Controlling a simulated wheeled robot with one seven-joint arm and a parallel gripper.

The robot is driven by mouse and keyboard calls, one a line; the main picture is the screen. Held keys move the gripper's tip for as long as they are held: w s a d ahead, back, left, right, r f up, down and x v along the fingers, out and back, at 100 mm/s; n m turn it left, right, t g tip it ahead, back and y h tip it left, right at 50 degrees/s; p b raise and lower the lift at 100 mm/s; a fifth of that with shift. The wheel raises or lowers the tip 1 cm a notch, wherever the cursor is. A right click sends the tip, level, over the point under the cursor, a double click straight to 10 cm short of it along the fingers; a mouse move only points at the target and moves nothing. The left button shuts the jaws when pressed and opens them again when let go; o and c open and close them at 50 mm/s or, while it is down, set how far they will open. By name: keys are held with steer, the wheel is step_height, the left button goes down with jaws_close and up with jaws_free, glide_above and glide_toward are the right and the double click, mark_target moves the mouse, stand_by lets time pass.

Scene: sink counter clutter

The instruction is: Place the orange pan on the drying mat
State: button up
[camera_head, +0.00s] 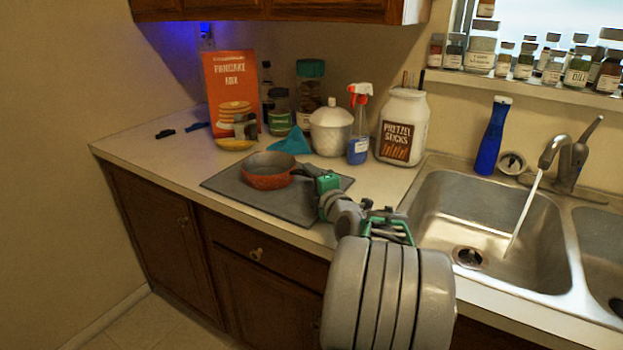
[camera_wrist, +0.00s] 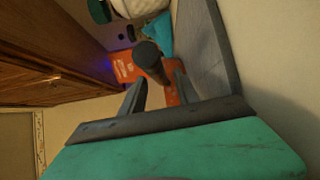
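The orange pan (camera_head: 268,172), dark inside, sits upright over the grey drying mat (camera_head: 222,183) and appears to rest on it. Its dark handle points right, toward my gripper (camera_head: 312,174). In the wrist view the handle's round end (camera_wrist: 148,54) shows just beyond my gripper (camera_wrist: 160,82). The two fingers stand apart on either side of the handle's line, with small gaps showing. A bit of the pan's orange side (camera_wrist: 172,98) shows between the fingers. Where the fingers meet the handle is hidden in the head view.
Behind the mat stand a teal cloth (camera_head: 290,142), a white canister (camera_head: 331,130), a spray bottle (camera_head: 358,125), a pretzel jar (camera_head: 403,128) and a pancake mix box (camera_head: 231,88). A yellow item (camera_head: 234,145) lies by the box. The sink (camera_head: 490,225) with running water is at right.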

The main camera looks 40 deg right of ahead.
steer(key=shift+o, duration=0.2)
steer(key=shift+r+p, duration=0.2)
steer(key=shift+p, duration=0.1)
steer(key=b+v, duration=0.2)
steer(key=v, duration=1)
steer(key=shift+f, duration=0.15)
steer(key=shift+s+d, duration=0.1)
